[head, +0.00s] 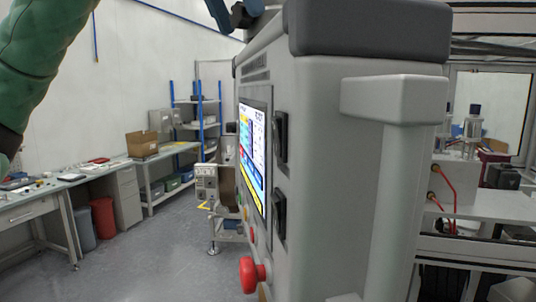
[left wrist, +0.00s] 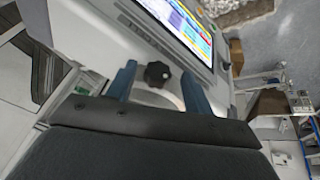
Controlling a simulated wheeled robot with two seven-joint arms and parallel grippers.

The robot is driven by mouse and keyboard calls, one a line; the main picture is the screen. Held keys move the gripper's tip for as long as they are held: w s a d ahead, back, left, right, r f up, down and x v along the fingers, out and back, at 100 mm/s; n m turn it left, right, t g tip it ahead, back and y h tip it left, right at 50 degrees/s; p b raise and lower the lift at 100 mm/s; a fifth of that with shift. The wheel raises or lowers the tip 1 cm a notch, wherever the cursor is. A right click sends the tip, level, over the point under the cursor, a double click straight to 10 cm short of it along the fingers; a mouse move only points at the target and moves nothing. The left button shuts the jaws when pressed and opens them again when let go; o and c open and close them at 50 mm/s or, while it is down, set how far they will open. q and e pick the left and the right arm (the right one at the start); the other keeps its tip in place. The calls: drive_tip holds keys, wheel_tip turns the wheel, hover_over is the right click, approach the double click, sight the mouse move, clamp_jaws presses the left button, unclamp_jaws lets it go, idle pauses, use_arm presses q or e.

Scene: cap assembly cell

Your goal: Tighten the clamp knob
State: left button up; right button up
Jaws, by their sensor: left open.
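The clamp knob (left wrist: 157,74) is a small black lobed knob on the pale grey machine housing, near the edge of its screen. In the left wrist view it lies between the two blue fingers of my left gripper (left wrist: 156,84). The fingers are apart, one on each side, with a visible gap to the knob. In the head view the blue fingers of my left gripper (head: 232,20) show at the top edge, by the upper corner of the control panel housing (head: 335,150). My right gripper is out of view.
The panel has a lit screen (head: 253,150), black side fittings (head: 281,137) and a red button (head: 250,275). A grey handle bar (head: 394,190) stands in front at right. Benches (head: 62,190) and a blue-posted shelf (head: 197,115) stand at left, with clear floor between.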

use_arm(q)
drive_tip(key=shift+a+r+g+h+b, duration=0.1)
drive_tip(key=shift+r+g+h+b, duration=0.05)
drive_tip(key=shift+g+h+b, duration=0.6)
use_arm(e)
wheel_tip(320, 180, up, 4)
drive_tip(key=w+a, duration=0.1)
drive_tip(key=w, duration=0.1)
use_arm(q)
drive_tip(key=shift+p+v, duration=1)
drive_tip(key=shift+v, duration=0.05)
drive_tip(key=shift+p+v, duration=1.5)
drive_tip(key=shift+v, duration=0.35)
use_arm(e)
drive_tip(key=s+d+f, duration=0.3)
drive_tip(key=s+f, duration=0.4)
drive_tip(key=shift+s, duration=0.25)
use_arm(q)
drive_tip(key=shift+w, duration=0.1)
